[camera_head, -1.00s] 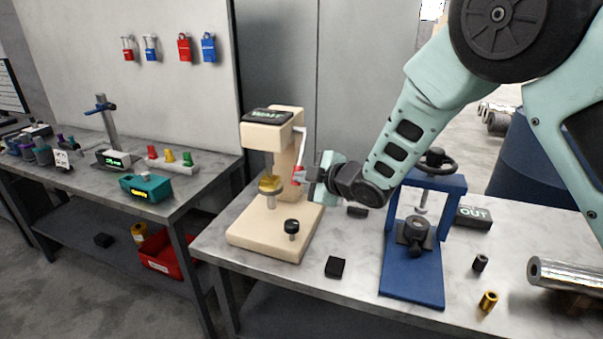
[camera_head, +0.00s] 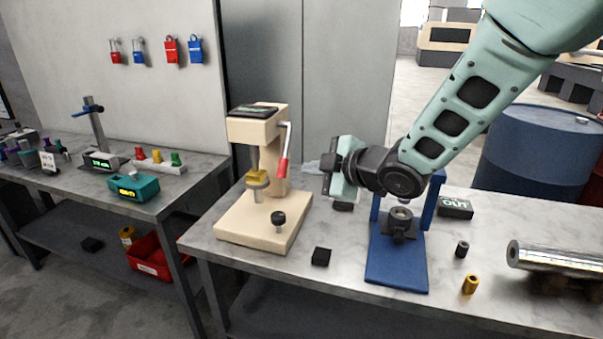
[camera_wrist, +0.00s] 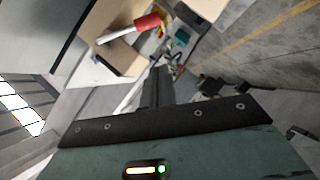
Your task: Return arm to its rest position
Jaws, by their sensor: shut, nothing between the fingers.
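My gripper (camera_head: 313,167) is above the table, between the beige press and the blue press. It points left, to the right of the beige press's red-handled lever (camera_head: 282,171), and stands apart from it. In the wrist view the dark fingers (camera_wrist: 157,86) are together with nothing between them. The red handle (camera_wrist: 147,22) shows there beyond the fingertips. My teal arm rises from the gripper to the upper right and hides the top of the blue press.
The beige press (camera_head: 255,226) and blue press (camera_head: 397,268) stand on the marble-topped table (camera_head: 340,270). A black block (camera_head: 321,257), a gold bushing (camera_head: 470,285), a dark bushing (camera_head: 462,249) and a metal cylinder (camera_head: 555,260) lie about. A blue barrel (camera_head: 535,150) stands behind.

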